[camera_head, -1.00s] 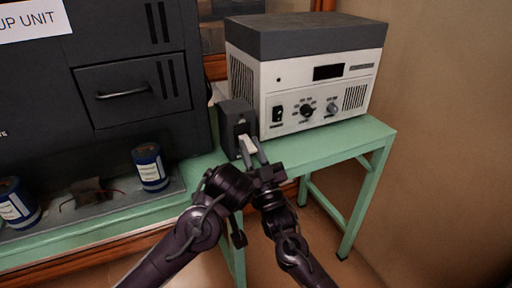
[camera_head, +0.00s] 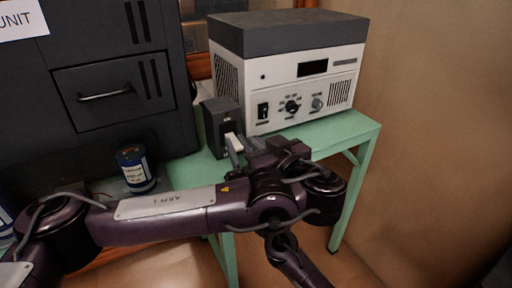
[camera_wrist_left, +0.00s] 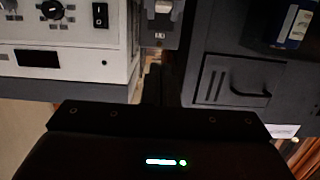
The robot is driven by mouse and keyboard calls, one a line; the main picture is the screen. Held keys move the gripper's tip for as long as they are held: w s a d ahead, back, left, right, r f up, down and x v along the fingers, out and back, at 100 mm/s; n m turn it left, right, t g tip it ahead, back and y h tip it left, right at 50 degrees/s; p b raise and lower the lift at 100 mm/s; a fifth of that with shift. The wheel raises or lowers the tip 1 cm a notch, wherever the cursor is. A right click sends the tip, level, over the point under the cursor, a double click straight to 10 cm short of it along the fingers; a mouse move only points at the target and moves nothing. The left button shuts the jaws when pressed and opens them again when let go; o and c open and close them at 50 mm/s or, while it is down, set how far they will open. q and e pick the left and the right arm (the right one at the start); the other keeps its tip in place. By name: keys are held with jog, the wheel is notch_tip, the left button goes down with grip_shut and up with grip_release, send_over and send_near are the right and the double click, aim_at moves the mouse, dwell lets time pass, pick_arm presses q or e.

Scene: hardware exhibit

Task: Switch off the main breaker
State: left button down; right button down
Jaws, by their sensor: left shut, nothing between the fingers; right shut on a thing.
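The main breaker is a dark grey box (camera_head: 222,128) at the left end of the green table, beside the white unit. Its pale lever (camera_head: 233,143) sticks out of the front and slopes down. In the left wrist view, which is upside down, the breaker (camera_wrist_left: 160,40) is at the top with the lever (camera_wrist_left: 163,7) at the edge. My left gripper (camera_head: 252,146) is shut and empty, just right of the lever. I cannot tell whether it touches. My left arm crosses the head view from the left. My right gripper is not visible.
The white unit (camera_head: 300,90) with knobs and a black switch stands close behind and right of my gripper. A large dark cabinet (camera_head: 110,90) is at the left, with a blue can (camera_head: 135,168) before it. The table's right end (camera_head: 345,132) is clear.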

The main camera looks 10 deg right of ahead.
pick_arm(q)
send_over(239, 147)
jog(key=s, duration=0.2)
jog(key=f, duration=0.1)
jog(key=shift+d+f, duration=0.15)
jog(key=shift+f, duration=0.9)
jog(key=shift+d+f, duration=0.1)
jog(key=shift+f, duration=0.95)
jog(key=shift+f, duration=0.1)
jog(key=shift+f, duration=0.3)
jog(key=shift+s+f, duration=0.1)
jog(key=shift+f, duration=0.4)
pick_arm(e)
jog(key=c, duration=1.2)
grip_release()
jog(key=shift+c, duration=0.2)
jog(key=shift+r, duration=0.15)
